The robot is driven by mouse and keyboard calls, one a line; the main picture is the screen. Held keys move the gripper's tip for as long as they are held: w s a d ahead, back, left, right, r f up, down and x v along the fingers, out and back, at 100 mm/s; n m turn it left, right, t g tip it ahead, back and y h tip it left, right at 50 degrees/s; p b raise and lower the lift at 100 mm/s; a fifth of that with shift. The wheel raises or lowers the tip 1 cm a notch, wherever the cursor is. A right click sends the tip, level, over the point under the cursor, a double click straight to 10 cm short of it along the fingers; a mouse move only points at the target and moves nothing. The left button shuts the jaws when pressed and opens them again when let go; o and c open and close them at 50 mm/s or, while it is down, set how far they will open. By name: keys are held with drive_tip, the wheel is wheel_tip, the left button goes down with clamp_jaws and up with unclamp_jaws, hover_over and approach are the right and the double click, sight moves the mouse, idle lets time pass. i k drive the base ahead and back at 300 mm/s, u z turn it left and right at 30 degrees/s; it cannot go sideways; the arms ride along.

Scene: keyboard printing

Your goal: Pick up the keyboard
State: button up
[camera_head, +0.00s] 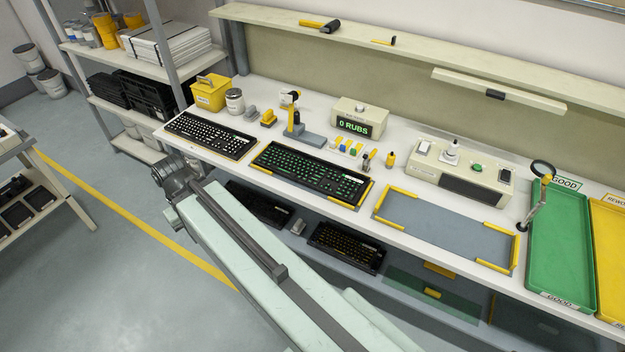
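My pale arm reaches from the lower right to the left, in front of the bench. Its dark end, with my gripper (170,176), is near the bench's front left edge, apart from both keyboards in the picture. The fingers are too small and too hidden to tell open or shut.
More dark keyboards (346,246) lie on the lower shelf, partly behind my arm. A grey mat with yellow corners (440,232) is empty. Right of it are a green tray (561,240) and a yellow tray (610,258). A counter box reads "0 RUBS" (358,119). Shelving (130,62) stands left.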

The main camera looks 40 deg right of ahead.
sight(344, 185)
drive_tip(key=z, duration=0.15)
drive_tip(key=i, duration=0.95)
drive_tip(key=u, duration=0.05)
